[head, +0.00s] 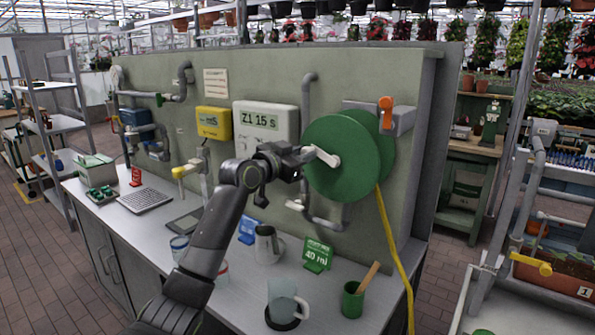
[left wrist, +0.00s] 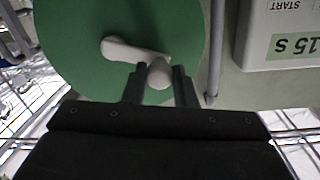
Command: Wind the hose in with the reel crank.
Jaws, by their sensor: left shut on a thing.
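The green hose reel (head: 345,158) is mounted on the wall panel, its round face toward me. It also fills much of the left wrist view (left wrist: 110,50). The white crank (head: 325,157) runs from the reel's middle out to the left; its arm (left wrist: 130,50) and rounded knob show in the left wrist view. My left gripper (head: 306,156) is shut on the crank knob (left wrist: 159,73), with one finger on each side of it. The yellow hose (head: 394,250) hangs from the reel's right side down past the counter edge. My right gripper is not in view.
A white box reading "Z1 15 s" (head: 266,125) is on the panel left of the reel. An orange-handled fitting (head: 386,104) is at its upper right. A grey pipe (head: 325,220) runs below. The counter holds a pitcher (head: 268,245), a glass mug (head: 284,300) and a green cup (head: 352,301).

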